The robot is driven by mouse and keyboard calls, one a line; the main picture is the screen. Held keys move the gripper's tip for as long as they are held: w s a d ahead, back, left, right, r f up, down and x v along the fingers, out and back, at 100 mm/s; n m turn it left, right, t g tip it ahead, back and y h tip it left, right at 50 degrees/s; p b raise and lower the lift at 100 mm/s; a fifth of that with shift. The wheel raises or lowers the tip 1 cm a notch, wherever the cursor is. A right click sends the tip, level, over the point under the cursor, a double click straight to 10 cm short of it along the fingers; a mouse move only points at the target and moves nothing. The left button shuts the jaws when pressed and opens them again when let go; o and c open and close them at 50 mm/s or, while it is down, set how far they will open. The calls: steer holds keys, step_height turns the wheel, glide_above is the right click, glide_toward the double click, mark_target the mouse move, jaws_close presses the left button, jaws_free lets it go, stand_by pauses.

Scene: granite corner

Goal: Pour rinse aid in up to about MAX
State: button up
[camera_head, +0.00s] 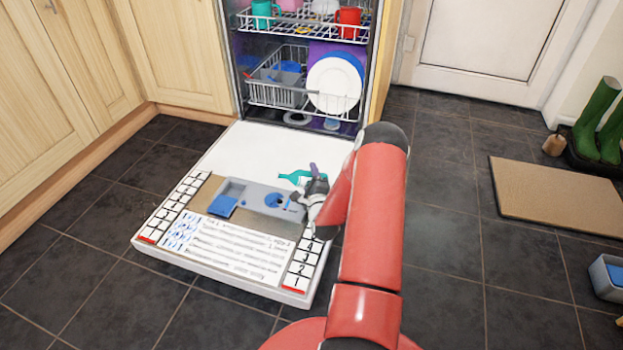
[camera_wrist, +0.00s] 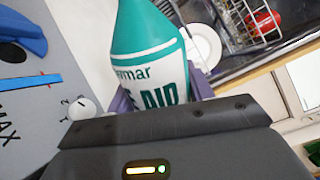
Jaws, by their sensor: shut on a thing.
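My gripper (camera_head: 313,180) is shut on a teal and white rinse aid bottle (camera_head: 291,177). In the head view the bottle looks tipped nearly level, its narrow end to the left, behind the grey dispenser (camera_head: 247,192). In the wrist view the bottle (camera_wrist: 150,60) sits between purple fingers (camera_wrist: 200,84), its label partly hidden by my gripper body. The dispenser also shows there (camera_wrist: 45,120), with a raised blue flap (camera_wrist: 24,28), a dark opening (camera_wrist: 12,53), a blue strip and the word MAX. No poured liquid is visible; the level cannot be told.
The open dishwasher door (camera_head: 255,145) lies flat, with a printed panel (camera_head: 235,247) at its near end. The lower rack (camera_head: 275,93) holds plates; the upper rack holds mugs. Cupboards (camera_head: 50,100) stand left. A doormat (camera_head: 555,187) and green boots (camera_head: 600,125) are right.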

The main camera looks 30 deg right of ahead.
mark_target(304, 174)
steer(key=r+m, duration=0.1)
steer(key=a+r+m+p, duration=0.1)
steer(key=m, duration=0.1)
steer(key=w+a+r+m, duration=0.1)
steer(key=r, duration=0.1)
steer(key=shift+a, duration=0.15)
steer(key=shift+a+r+m, duration=0.1)
steer(key=shift+a+m, duration=0.1)
steer(key=shift+m, duration=0.4)
